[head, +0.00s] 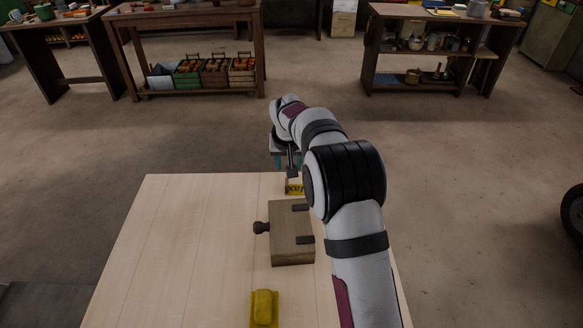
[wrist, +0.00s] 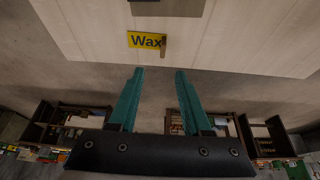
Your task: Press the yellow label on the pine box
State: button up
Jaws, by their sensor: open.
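A yellow label reading "Wax" (head: 293,187) lies near the table's far edge, partly covered by a dark part in the head view. It shows whole in the wrist view (wrist: 143,40), with a small brown piece at its right end. A brown wooden box (head: 292,235) with a dark knob on its left and two dark hinge-like plates sits nearer. The label appears apart from this box; I cannot tell what carries it. My gripper (wrist: 159,72) is open and empty, its teal fingers apart, the tips short of the label in the wrist view.
A yellow object (head: 264,307) lies at the near edge of the pale table (head: 180,235). The table's left side is clear. Workbenches (head: 185,18) with crates and tools stand well beyond it. My own arm covers the table's right side.

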aim_at(286, 183)
jog(key=x, duration=1.5)
jog(key=shift+w+a+r, duration=0.1)
jog(key=shift+w+a, duration=0.05)
jog(key=shift+a, duration=0.2)
grip_shut()
dwell(0.3)
